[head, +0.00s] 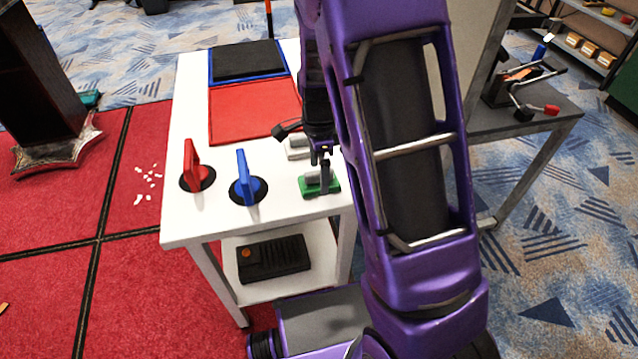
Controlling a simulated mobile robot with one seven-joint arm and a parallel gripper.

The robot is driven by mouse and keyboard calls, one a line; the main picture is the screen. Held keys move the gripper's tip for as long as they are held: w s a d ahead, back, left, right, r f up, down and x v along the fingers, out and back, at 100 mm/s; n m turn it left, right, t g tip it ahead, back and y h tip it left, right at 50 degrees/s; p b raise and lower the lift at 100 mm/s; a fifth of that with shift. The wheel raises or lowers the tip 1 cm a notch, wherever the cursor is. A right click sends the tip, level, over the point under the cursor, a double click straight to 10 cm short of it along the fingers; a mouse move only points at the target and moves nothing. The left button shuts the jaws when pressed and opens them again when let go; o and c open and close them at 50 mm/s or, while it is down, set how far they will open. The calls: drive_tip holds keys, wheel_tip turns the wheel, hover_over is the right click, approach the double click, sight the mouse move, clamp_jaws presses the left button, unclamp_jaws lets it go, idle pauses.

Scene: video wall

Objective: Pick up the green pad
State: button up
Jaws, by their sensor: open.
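The green pad (332,188) lies near the front right corner of the white table (225,222). It has a green base and a grey raised part on top. My gripper (322,172) points down at the pad, open, with its fingers at the grey part and overlapping it in the picture. Whether the fingers touch the pad cannot be told. A finger hides part of the pad's middle.
A blue handle (247,178) and a red handle (193,165) stand upright left of the pad. A light grey block (298,147) sits just behind it. A red tray (245,110) and a black-and-blue tray (246,60) lie farther back. A black box (274,259) is on the lower shelf.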

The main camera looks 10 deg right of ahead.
drive_tip(key=shift+f, duration=0.5)
drive_tip(key=c, duration=1.4)
drive_tip(key=shift+r, duration=0.15)
wheel_tip(320, 180, up, 10)
drive_tip(key=shift+f+p, duration=0.1)
drive_tip(key=shift+p, duration=1.1)
drive_tip(key=o, duration=0.7)
drive_tip(key=c, duration=0.5)
